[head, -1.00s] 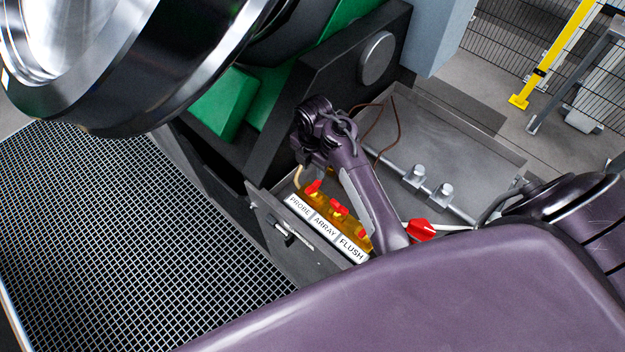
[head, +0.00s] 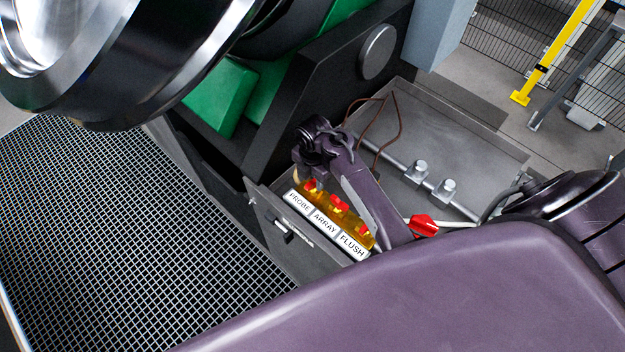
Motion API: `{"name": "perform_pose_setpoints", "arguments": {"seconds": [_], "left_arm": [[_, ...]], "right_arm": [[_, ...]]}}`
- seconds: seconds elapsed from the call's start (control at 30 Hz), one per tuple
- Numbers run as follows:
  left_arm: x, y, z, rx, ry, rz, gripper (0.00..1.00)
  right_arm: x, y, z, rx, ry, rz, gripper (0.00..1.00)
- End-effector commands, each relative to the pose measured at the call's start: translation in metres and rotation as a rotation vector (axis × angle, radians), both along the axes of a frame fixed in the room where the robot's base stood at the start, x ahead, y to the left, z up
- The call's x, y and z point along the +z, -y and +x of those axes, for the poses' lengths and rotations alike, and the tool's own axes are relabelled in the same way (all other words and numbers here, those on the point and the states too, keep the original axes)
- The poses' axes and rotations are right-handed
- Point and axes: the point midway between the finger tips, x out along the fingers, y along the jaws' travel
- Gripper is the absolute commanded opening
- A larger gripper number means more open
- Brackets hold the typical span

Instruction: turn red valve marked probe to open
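The red valve marked PROBE (head: 310,185) is the leftmost of several small red valves on a yellow manifold (head: 325,194). White labels below read PROBE (head: 299,202), ARRAY and FLUSH. My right gripper (head: 304,170) hangs over the left end of the manifold, its fingers pointing down close to the PROBE valve. I cannot tell whether it touches the valve, and the finger gap is too small and dark to judge. My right forearm covers part of the manifold's right end. My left gripper is out of view.
The manifold sits in an open grey metal box (head: 290,239) with a front latch. A silver pipe with clamps (head: 420,172) and brown cables (head: 399,118) lie behind. A larger red handle (head: 423,221) is to the right. A big metal wheel (head: 130,60) hangs upper left above a grating (head: 130,220).

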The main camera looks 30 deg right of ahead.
Motion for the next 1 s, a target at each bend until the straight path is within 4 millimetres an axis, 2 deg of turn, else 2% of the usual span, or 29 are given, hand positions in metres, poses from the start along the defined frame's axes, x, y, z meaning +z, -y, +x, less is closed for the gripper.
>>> {"name": "perform_pose_setpoints", "arguments": {"seconds": [0.03, 0.27, 0.57, 0.8, 0.9, 1.0], "left_arm": [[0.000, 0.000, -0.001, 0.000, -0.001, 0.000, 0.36], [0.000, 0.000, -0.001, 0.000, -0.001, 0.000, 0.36], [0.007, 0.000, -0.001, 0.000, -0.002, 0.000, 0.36], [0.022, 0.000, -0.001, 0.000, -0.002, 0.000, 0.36], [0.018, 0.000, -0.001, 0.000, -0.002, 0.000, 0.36], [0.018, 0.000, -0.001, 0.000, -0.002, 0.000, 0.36]], "right_arm": [[0.000, 0.000, 0.000, 0.000, 0.000, 0.000, 0.29], [0.000, 0.000, 0.000, -0.001, 0.000, 0.000, 0.00], [0.002, 0.000, 0.000, 0.044, 0.000, 0.000, 0.00], [0.003, 0.001, 0.000, 0.208, -0.002, -0.001, 0.00], [0.000, 0.001, 0.000, 0.340, 0.000, -0.001, 0.00], [0.000, 0.000, 0.000, 0.396, 0.000, 0.000, 0.00]]}}
